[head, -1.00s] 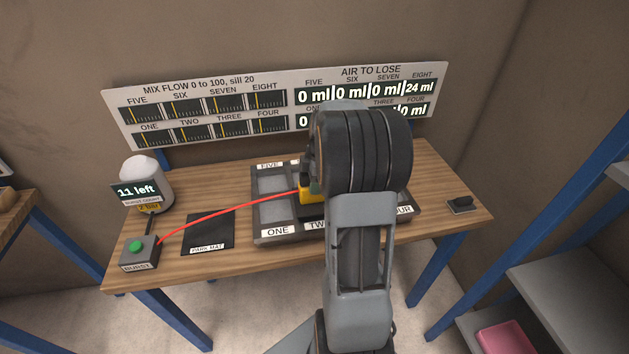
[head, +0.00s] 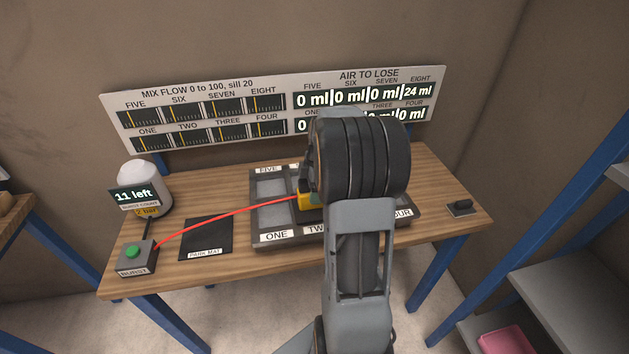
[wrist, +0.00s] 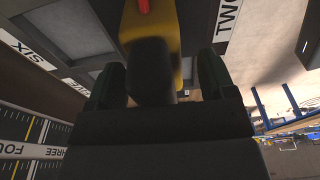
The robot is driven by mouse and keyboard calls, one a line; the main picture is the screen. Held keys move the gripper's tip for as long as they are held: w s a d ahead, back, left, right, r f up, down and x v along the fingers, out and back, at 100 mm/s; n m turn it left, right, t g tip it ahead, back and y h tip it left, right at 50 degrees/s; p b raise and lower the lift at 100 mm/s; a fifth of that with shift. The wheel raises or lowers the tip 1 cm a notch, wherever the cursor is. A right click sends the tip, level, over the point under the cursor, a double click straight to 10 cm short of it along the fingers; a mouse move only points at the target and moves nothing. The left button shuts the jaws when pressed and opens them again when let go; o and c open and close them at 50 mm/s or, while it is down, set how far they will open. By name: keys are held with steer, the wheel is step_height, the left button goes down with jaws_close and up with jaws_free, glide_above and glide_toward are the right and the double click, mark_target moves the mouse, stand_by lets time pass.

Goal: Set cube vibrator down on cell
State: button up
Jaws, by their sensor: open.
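The cube vibrator is a yellow block (head: 305,202) with a black grip (wrist: 152,68) and a red cable. It is at the cell tray (head: 262,240), in the column of the TWO and SIX labels. I cannot tell whether its underside touches a cell floor. My gripper (wrist: 155,78) is open, with one dark green finger on each side of the black grip. In the head view my arm hides most of the gripper, the vibrator's right side and the tray's right half.
The red cable (head: 215,211) runs left to the BURST button box (head: 136,257). The bare park mat (head: 206,238) lies left of the tray. A counter reading "11 left" (head: 135,194) stands at the back left. The display board (head: 200,90) is behind. A small dark block (head: 460,207) lies right.

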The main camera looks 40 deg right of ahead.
step_height(320, 180, up, 14)
steer(key=d, duration=0.2)
steer(key=shift+s+f+b, duration=0.15)
steer(key=shift+s+b, duration=0.2)
steer(key=shift+s, duration=0.1)
stand_by(0.6)
steer(key=f+m, duration=0.1)
steer(key=m, duration=0.1)
steer(key=f+m, duration=0.1)
steer(key=m, duration=0.1)
steer(key=f+m, duration=0.1)
steer(key=m, duration=0.2)
steer(key=shift+s+f+h, duration=0.1)
steer(key=shift+s+h, duration=0.15)
steer(key=shift+h, duration=0.05)
steer(key=s+a+f+m+t, duration=0.1)
steer(key=s+a+m, duration=0.1)
steer(key=a, duration=0.5)
steer(key=s+a+f+m+t, duration=0.1)
steer(key=s+a+m, duration=0.1)
steer(key=s+a, duration=0.3)
steer(key=s+a+f+m+t+h, duration=0.1)
steer(key=s+a, duration=0.2)
steer(key=a, duration=0.7)
steer(key=shift+s+a+m, duration=0.25)
steer(key=shift+s+m, duration=0.1)
steer(key=shift+m, duration=0.05)
